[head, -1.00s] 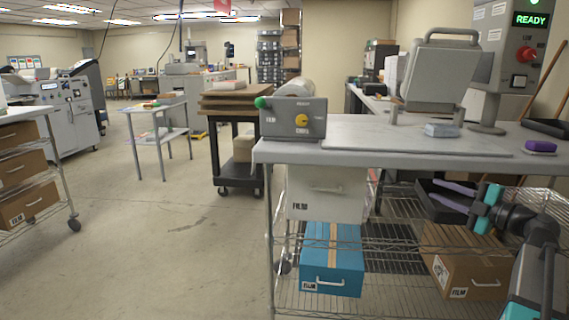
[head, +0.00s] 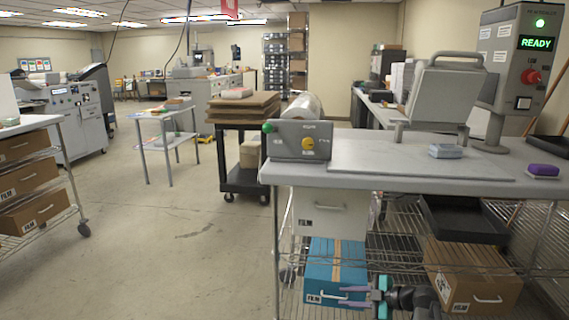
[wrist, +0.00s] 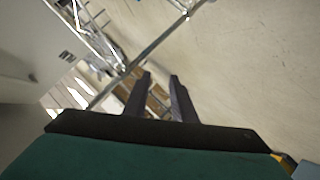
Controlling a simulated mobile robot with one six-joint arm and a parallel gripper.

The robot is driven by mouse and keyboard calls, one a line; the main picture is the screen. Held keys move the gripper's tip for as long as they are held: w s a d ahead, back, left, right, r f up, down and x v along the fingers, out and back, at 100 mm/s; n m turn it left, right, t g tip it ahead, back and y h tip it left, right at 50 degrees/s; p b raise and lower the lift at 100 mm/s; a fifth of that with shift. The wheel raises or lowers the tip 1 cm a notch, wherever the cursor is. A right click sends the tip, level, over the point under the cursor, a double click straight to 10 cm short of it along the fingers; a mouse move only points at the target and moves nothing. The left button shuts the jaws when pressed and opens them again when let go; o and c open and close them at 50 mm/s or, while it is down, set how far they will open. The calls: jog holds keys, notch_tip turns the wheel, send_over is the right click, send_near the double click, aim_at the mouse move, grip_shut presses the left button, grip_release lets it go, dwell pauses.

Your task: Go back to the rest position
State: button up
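My gripper (head: 344,296) is low in the head view, its two pale purple fingers pointing left in front of the blue film box (head: 335,262) on the wire shelf. I cannot tell whether it touches the box. In the wrist view, the two dark fingers (wrist: 160,85) stand apart with a gap between them and nothing held. The rest of my arm runs off the bottom edge.
Below are a black tray (head: 462,222) and a cardboard film box (head: 470,275). The floor (head: 150,250) at left is clear.

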jog(key=s+a+f+m+g+h+p, duration=0.1)
jog(key=s+a+f+m+g+p, duration=0.2)
jog(key=s+a+f, duration=0.6)
jog(key=s+a+f+m+g+h+p, duration=0.2)
jog(key=s+a+f+g, duration=0.3)
jog(key=s+f, duration=0.8)
jog(key=s+d+f+m+g+h+p, duration=0.1)
jog(key=s+f+m+g+h+p, duration=0.3)
jog(key=s, duration=1)
jog(key=s+d+f+m+h+b, duration=0.1)
jog(key=s+d+f+m+h, duration=0.1)
jog(key=s+d+m, duration=0.4)
jog(key=shift+s+d+f+m+h+b, duration=0.25)
jog(key=shift+d+m+h, duration=0.45)
jog(key=shift+d+m, duration=1.25)
jog(key=shift+a+m, duration=0.35)
jog(key=shift+a, duration=0.05)
